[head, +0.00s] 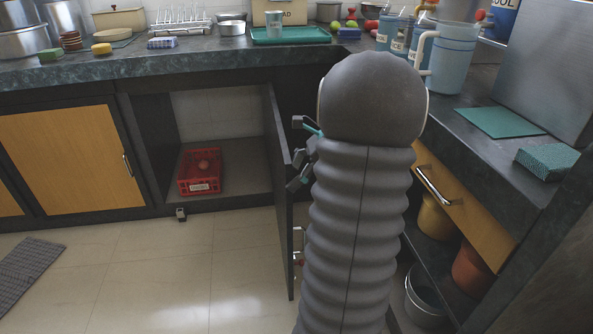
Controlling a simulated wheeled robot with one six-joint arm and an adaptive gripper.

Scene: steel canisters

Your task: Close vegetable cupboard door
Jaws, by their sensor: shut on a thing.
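The vegetable cupboard (215,125) stands open under the counter, with a red crate (200,186) inside on its floor. Its dark door (282,205) is swung far out towards me and shows nearly edge-on. A chrome handle (299,243) shows low on the door's right side. My gripper (297,160) is at the upper part of the door, shut on it. My thick grey arm hides part of the gripper and the exact contact.
Tiled floor left of the door is clear, with a grey mat (28,268) at far left. A small object (181,214) sits at the cupboard's front edge. A drawer (465,205) and shelf with pots (434,217) are at right.

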